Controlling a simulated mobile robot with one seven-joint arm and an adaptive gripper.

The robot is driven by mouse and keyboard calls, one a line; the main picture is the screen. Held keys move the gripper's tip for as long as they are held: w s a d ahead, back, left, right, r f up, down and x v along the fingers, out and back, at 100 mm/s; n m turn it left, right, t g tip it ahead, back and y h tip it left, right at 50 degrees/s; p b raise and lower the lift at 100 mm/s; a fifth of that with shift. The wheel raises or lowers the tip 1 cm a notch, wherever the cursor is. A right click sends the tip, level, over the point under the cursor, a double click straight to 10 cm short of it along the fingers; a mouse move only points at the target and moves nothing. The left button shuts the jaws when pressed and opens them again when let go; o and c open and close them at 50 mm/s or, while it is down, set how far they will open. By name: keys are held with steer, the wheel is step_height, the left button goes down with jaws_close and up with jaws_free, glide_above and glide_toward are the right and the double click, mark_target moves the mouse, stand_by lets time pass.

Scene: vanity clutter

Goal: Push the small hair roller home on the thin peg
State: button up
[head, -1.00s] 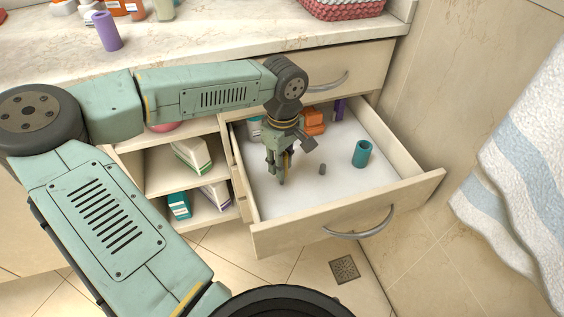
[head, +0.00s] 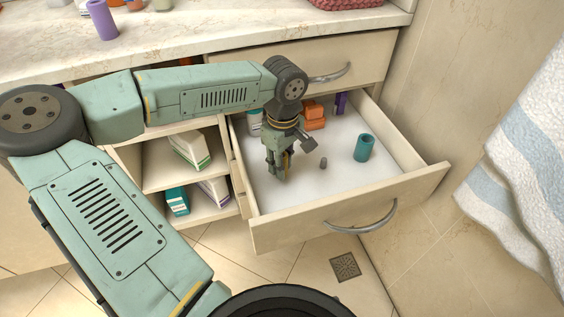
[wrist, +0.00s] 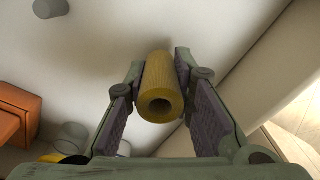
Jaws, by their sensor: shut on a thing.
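A yellow hollow hair roller (wrist: 164,80) is held between the fingers of my gripper (wrist: 158,72). Its open end faces the wrist camera, and no peg shows inside the dark hole. In the head view my gripper (head: 279,172) points down into the open drawer, near its left side, with the fingertips low over the white floor. The roller's far end is hidden, so I cannot tell whether it is on a peg. A short grey peg (head: 323,163) stands bare to the right of my gripper; a grey peg-like cylinder (wrist: 50,8) shows at top left in the wrist view.
A teal roller (head: 364,148) stands right of the grey peg. Orange objects (head: 314,115) and a purple item (head: 341,103) are at the drawer's back. The drawer front (head: 350,210) and side walls bound the space; floor at front right is clear.

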steer(key=shift+f+b, duration=0.65)
steer(key=shift+f, duration=0.15)
steer(key=o, duration=0.9)
steer(key=shift+c, duration=0.2)
steer(key=shift+r, duration=0.15)
step_height(320, 180, up, 12)
